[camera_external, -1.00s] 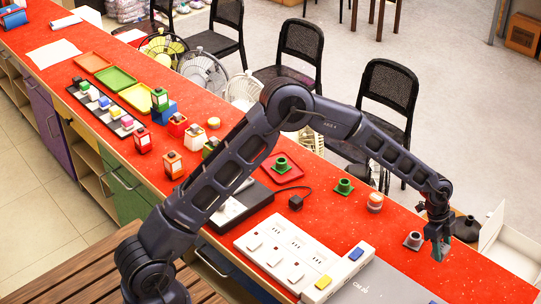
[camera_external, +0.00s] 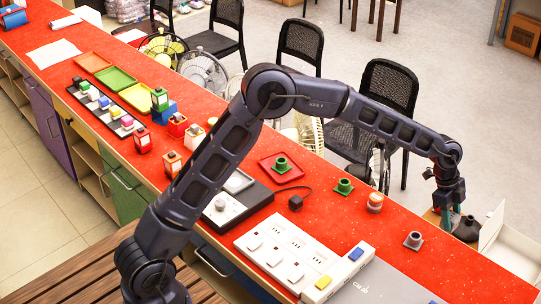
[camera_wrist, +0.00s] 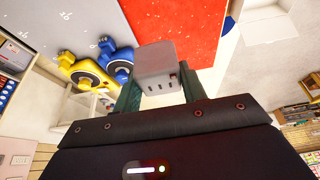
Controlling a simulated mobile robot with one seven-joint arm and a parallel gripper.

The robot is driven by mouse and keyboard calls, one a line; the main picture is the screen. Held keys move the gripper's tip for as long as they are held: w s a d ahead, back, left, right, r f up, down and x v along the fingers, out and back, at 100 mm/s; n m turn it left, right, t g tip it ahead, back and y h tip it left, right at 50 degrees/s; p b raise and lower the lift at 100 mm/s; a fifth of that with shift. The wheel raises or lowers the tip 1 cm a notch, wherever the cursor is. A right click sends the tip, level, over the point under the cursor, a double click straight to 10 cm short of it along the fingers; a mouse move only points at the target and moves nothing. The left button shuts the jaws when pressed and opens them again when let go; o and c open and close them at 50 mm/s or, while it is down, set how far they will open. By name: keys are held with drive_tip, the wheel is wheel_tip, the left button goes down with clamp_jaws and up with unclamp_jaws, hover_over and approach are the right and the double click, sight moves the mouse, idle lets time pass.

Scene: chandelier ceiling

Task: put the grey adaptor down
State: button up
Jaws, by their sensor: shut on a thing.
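My gripper (camera_external: 447,226) is over the far right edge of the red counter (camera_external: 345,226) in the external view, its fingers pointing down. In the wrist view its two green fingers are shut on the grey adaptor (camera_wrist: 157,62), a light grey block with small dark slots on its near face. The adaptor is held clear of the counter, with part of the red surface showing beyond it. In the external view I cannot make out the adaptor between the fingers.
An orange-and-white jar (camera_external: 375,202) and a green piece (camera_external: 344,187) are further left. A black round object (camera_external: 467,229) and open white box (camera_external: 505,236) are beyond.

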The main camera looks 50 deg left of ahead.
drive_tip(key=w+a+n+t, duration=0.15)
drive_tip(key=w+a, duration=0.35)
drive_tip(key=a, duration=0.9)
drive_tip(key=w+a+n, duration=0.3)
drive_tip(key=w+a, duration=0.1)
drive_tip(key=a, duration=1)
drive_tip(key=s+a+n+t+y, duration=0.1)
drive_tip(key=s+a+n, duration=0.2)
drive_tip(key=a, duration=1.8)
drive_tip(key=s+a+n+t+y, duration=0.1)
drive_tip(key=s+a+n, duration=0.2)
drive_tip(key=a, duration=1.8)
drive_tip(key=s+a+n+y, duration=0.2)
drive_tip(key=s+a+n, duration=0.6)
drive_tip(key=s+a, duration=2.65)
drive_tip(key=shift+t, duration=0.45)
drive_tip(key=f, duration=0.6)
drive_tip(key=w+f, duration=0.1)
drive_tip(key=f, duration=0.6)
drive_tip(key=a+f, duration=0.1)
drive_tip(key=f, duration=0.5)
drive_tip(key=shift+w+f, duration=0.35)
drive_tip(key=shift+f, duration=0.05)
drive_tip(key=shift+f, duration=0.15)
